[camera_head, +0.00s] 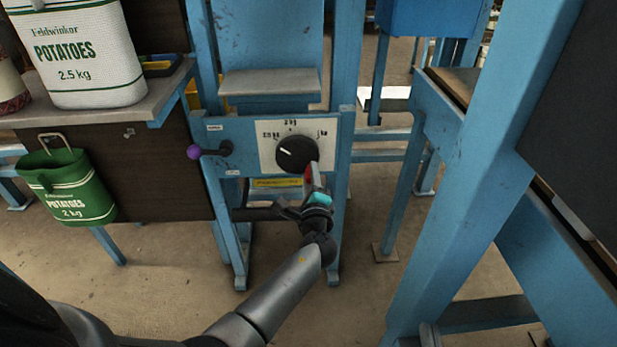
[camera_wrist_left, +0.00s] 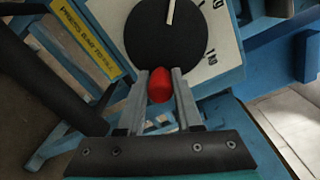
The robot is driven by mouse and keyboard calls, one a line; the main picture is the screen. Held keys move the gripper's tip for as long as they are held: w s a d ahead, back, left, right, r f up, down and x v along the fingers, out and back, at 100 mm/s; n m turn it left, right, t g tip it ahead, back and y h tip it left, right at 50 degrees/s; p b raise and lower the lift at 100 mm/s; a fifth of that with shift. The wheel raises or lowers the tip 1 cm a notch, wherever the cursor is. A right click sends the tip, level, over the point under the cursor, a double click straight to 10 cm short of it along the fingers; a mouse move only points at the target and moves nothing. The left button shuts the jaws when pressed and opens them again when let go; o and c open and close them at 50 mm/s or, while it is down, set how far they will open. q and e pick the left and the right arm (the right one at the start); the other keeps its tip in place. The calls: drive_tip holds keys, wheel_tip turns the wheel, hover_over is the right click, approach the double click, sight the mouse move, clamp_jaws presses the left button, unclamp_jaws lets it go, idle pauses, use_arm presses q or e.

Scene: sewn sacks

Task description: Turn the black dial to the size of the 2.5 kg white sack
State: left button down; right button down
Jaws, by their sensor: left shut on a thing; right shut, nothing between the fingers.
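The black dial (camera_head: 297,154) sits on a white size plate (camera_head: 267,158) on a blue machine front. Its white pointer mark points up and left in the head view. The dial also fills the top middle of the left wrist view (camera_wrist_left: 165,40). My left gripper (camera_head: 312,178) is at the dial's lower right rim, shut on a red knob (camera_wrist_left: 160,86) beside the dial's edge. The white potato sack (camera_head: 85,55), printed 2.5 kg, stands upright on a shelf at upper left. I do not make out my right gripper in either view.
A green 2 kg sack (camera_head: 68,187) hangs below the shelf (camera_head: 160,95). A purple-knobbed lever (camera_head: 195,152) is left of the dial. A yellow label (camera_head: 278,183) is below it. A thick blue post (camera_head: 480,150) stands at right.

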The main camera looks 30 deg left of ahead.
use_arm(q)
drive_tip(key=shift+r+n, duration=0.15)
drive_tip(key=shift+n, duration=0.15)
idle(0.4)
drive_tip(key=c, duration=0.6)
unclamp_jaws()
use_arm(e)
drive_tip(key=shift+r, duration=0.1)
use_arm(q)
drive_tip(key=shift+d, duration=0.1)
drive_tip(key=p+v, duration=0.4)
drive_tip(key=v, duration=1.1)
drive_tip(key=shift+p, duration=0.3)
use_arm(e)
drive_tip(key=s+d+f+g+h, duration=0.1)
drive_tip(key=d+f+g+h, duration=0.2)
drive_tip(key=d+g, duration=0.4)
drive_tip(key=shift+f+n+g+h, duration=0.25)
drive_tip(key=shift+n+g+h, duration=0.15)
drive_tip(key=shift+g+h, duration=0.1)
use_arm(q)
drive_tip(key=shift+s, duration=0.1)
use_arm(e)
drive_tip(key=shift+a, duration=0.1)
